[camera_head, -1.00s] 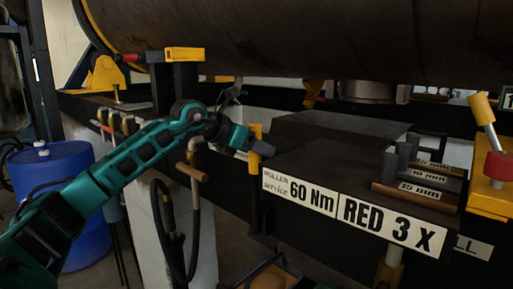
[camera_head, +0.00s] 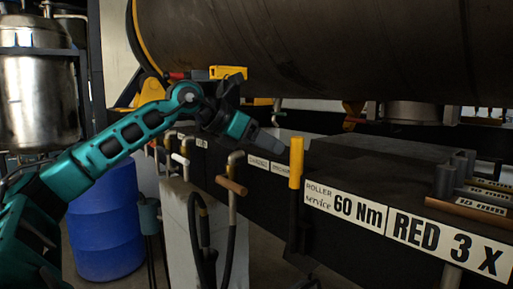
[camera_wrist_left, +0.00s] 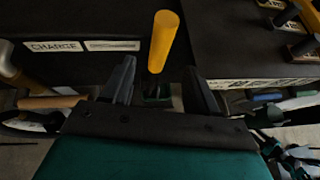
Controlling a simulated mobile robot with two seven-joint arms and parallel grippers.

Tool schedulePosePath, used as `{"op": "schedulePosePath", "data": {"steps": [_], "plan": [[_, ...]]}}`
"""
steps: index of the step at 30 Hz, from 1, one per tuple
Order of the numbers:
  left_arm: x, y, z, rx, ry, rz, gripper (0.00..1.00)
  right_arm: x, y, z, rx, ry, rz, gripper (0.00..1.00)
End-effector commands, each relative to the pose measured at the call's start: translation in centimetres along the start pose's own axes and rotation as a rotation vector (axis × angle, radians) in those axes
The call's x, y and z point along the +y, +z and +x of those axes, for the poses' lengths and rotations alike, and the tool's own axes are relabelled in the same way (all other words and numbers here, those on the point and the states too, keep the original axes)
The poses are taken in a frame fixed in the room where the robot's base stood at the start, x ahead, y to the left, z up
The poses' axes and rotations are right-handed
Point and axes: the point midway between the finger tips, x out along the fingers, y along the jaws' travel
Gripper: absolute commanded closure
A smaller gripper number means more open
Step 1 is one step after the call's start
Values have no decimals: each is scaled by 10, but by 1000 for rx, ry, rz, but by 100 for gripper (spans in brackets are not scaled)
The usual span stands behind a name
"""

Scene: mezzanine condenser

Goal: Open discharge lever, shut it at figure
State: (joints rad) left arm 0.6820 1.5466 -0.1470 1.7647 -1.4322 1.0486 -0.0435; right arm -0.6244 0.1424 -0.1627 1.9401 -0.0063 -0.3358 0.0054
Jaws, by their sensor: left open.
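A lever with an upright yellow handle (camera_head: 297,163) stands at the front of the dark beam, just right of two small white labels (camera_head: 283,168). The left label reads CHARGE in the left wrist view (camera_wrist_left: 54,46); the right one is too small to read surely. My left gripper (camera_head: 272,146) is open, just left of the yellow handle in the head view. In the left wrist view the yellow handle (camera_wrist_left: 163,42) shows beyond and between the spread fingers (camera_wrist_left: 160,78). Whether they touch it cannot be told. No figure or gauge reading is legible. My right gripper is not in view.
A pipe with a brown crossbar handle (camera_head: 232,185) and a black hose stand left of the lever. A dark block with a ROLLER 60 Nm sign (camera_head: 345,208) lies right of it. The large drum (camera_head: 330,45) hangs above. A blue barrel (camera_head: 103,225) stands at left.

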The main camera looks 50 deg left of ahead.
Motion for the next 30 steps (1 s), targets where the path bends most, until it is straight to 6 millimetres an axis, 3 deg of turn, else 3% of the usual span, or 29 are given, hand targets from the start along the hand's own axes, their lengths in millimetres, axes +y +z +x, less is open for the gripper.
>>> {"op": "schedulePosePath", "data": {"steps": [3,9,14,30], "plan": [[1,-2,-12,-1,3,0,41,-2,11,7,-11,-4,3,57],[0,0,-22,-2,0,0,41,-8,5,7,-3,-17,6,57],[0,1,-23,-2,-1,0,41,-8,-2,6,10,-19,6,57],[0,1,-23,-2,0,-1,41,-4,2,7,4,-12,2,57]]}}
